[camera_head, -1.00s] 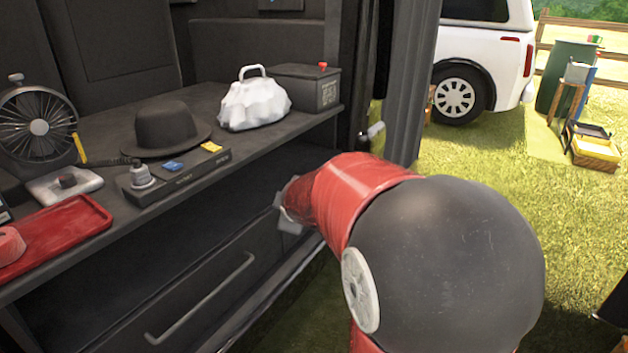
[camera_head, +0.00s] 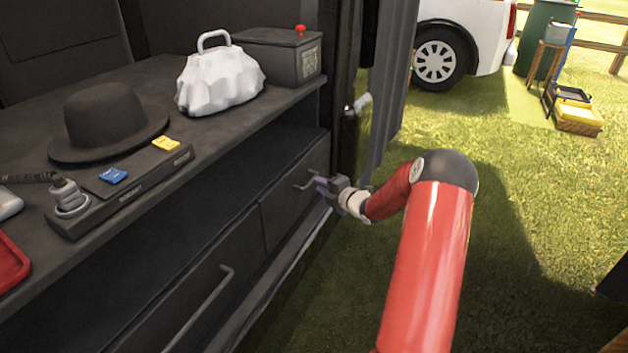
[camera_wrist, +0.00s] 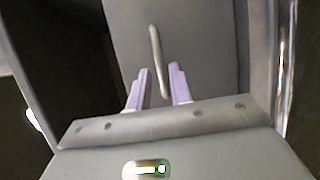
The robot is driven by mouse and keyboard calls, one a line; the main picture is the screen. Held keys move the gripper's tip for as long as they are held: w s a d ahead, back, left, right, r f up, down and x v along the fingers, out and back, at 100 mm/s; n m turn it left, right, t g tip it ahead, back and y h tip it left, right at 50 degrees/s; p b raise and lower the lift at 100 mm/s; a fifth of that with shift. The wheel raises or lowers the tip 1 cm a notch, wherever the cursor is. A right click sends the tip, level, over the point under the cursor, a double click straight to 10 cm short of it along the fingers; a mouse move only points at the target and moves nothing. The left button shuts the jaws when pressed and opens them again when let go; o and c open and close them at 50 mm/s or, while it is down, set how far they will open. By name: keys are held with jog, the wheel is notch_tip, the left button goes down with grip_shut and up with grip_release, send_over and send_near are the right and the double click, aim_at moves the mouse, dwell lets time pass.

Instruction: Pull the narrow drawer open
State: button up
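The narrow drawer (camera_head: 288,205) is a dark grey front at the right end of the cabinet, under the worktop, and looks closed. Its slim metal bar handle (camera_head: 303,182) shows in the head view. My gripper (camera_head: 322,186) is just in front of the drawer, close to the handle. In the wrist view the drawer front (camera_wrist: 195,35) fills the middle and the handle (camera_wrist: 155,45) runs upright. The two pale fingers of my gripper (camera_wrist: 160,80) stand apart, one on each side of the handle's lower end. I cannot tell whether they touch it.
A wide drawer (camera_head: 200,285) with a long handle is left of the narrow one. A black hat (camera_head: 100,120), a white bag (camera_head: 220,80) and a grey box (camera_head: 280,55) stand on the worktop (camera_head: 215,130). Open grass (camera_head: 540,230) lies to the right.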

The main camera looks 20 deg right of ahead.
aim_at(312, 179)
jog(key=x, duration=0.5)
jog(key=shift+w+a, duration=0.1)
jog(key=shift+w, duration=0.1)
grip_shut()
